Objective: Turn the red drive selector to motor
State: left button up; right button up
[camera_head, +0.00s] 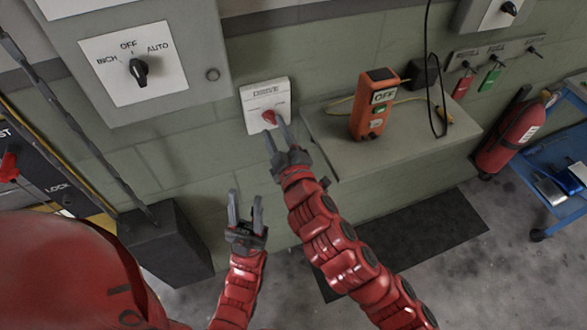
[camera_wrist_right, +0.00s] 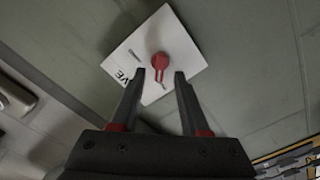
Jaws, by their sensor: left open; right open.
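The red drive selector (camera_head: 269,116) is a small red knob on a white plate (camera_head: 252,94) on the green wall. In the right wrist view the red knob (camera_wrist_right: 160,62) shows on its tilted white plate (camera_wrist_right: 185,48), just beyond and between the fingertips. My right gripper (camera_head: 276,132) is open at the selector; in the right wrist view its fingers (camera_wrist_right: 157,76) are apart with nothing between them that I can see gripped. Contact with the knob cannot be told. My left gripper (camera_head: 245,200) is open and empty, lower and left of the selector. The plate's small lettering is mostly unreadable.
A grey box with an INCH/OFF/AUTO switch (camera_head: 139,70) is on the wall at upper left. An orange OFF pendant (camera_head: 374,104) stands on a ledge (camera_head: 335,150) right of the selector. A fire extinguisher (camera_head: 512,135) and blue cart (camera_head: 560,150) are far right.

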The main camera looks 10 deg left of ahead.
jog(key=p+v, duration=0.8)
jog(key=v, duration=0.6)
jog(key=shift+s+d, duration=0.2)
jog(key=shift+s, duration=0.05)
